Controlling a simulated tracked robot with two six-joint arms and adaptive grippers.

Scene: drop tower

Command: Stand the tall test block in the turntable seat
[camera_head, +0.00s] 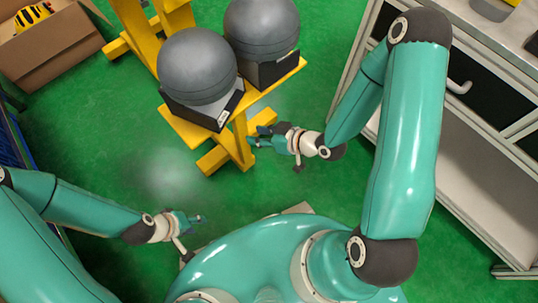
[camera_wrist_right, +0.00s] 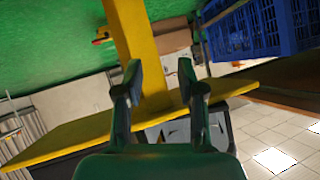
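I cannot make out the tall test block or the turntable seat in either view. My right gripper (camera_head: 258,137) is beside the front of a yellow stand (camera_head: 240,140) in the head view. In the right wrist view this gripper (camera_wrist_right: 160,74) is open, with its two fingers well apart and nothing held between them. A yellow post (camera_wrist_right: 138,45) shows behind the fingers. My left gripper (camera_head: 200,219) hangs over the green floor at the lower left, away from the stand. It is too small to tell whether it is open or shut.
Two grey balls (camera_head: 197,66) (camera_head: 262,35) on dark bases stand on the yellow stand. A cardboard box (camera_head: 50,50) holding a yellow-and-black striped thing is at the upper left. A workbench (camera_head: 470,150) lines the right. Blue crates (camera_wrist_right: 265,30) show in the wrist view. Green floor lies open at left.

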